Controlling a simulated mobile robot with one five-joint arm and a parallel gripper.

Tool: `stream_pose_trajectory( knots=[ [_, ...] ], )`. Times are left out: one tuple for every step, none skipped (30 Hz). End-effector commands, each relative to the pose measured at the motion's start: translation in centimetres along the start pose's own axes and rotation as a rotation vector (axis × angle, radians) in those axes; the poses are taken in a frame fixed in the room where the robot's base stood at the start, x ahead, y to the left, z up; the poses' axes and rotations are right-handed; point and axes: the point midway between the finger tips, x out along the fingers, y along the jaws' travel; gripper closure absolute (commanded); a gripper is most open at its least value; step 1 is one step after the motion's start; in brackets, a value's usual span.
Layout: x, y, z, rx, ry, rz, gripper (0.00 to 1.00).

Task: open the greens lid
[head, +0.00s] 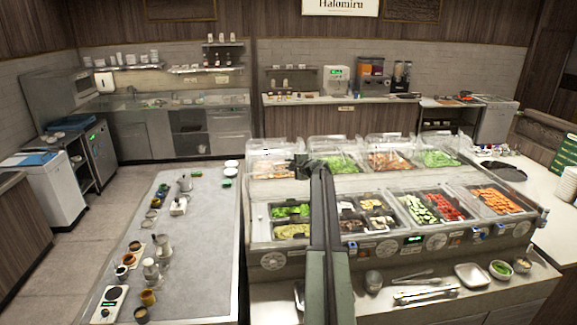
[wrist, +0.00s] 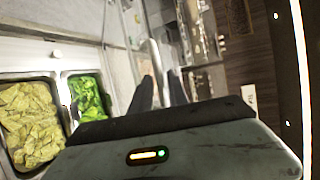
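The front-left well of the counter holds greens: bright green leaves (head: 291,210) behind and pale yellow-green leaves (head: 292,231) in front. Both also show in the wrist view, as the green leaves (wrist: 88,98) and the pale leaves (wrist: 30,125) in metal pans at the left. Clear lid panels sit around the wells; I cannot tell which panel is the greens lid or how far it is raised. My gripper (head: 310,165) is above the counter, behind and right of the greens. In the wrist view its dark fingers (wrist: 160,92) are apart, with a pale strip visible between or beyond them.
Other front wells hold mushrooms (head: 366,215), red pieces (head: 441,207) and carrots (head: 495,200). Clear-covered back wells (head: 387,160) stand behind. Tongs (head: 425,293) and a white dish (head: 473,275) lie on the front ledge. A grey table (head: 205,240) with pots stands left.

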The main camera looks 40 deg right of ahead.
Motion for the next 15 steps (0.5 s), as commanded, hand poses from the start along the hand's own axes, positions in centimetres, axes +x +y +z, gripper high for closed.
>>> stream_pose_trajectory(
  knots=[
    [0.0,0.0,0.1,0.000,-0.001,0.000,0.79],
    [0.0,0.0,0.1,0.000,-0.001,0.000,0.79],
    [-0.1,0.0,0.1,-0.001,-0.001,0.001,0.79],
    [-0.3,0.0,0.1,0.000,-0.001,0.001,0.79],
    [-0.5,0.0,0.1,0.000,-0.001,0.001,0.79],
    [-0.9,-0.1,0.2,0.000,-0.001,0.001,0.79],
    [-1.3,-0.1,0.2,0.000,-0.001,0.001,0.79],
    [-1.8,-0.1,0.2,0.000,-0.001,0.001,0.79],
    [-2.5,-0.1,0.2,0.000,-0.001,0.000,0.79],
    [-3.1,-0.2,0.2,0.000,-0.001,0.000,0.79],
    [-3.7,-0.2,0.2,0.000,0.000,0.000,0.79],
    [-4.6,-0.2,0.2,0.001,0.000,0.000,0.79],
    [-5.2,-0.2,0.2,0.001,0.001,0.000,0.79],
    [-5.8,-0.2,0.2,0.001,0.001,0.000,0.79],
    [-6.5,-0.1,0.2,0.001,0.001,-0.001,0.79]
  ],
)
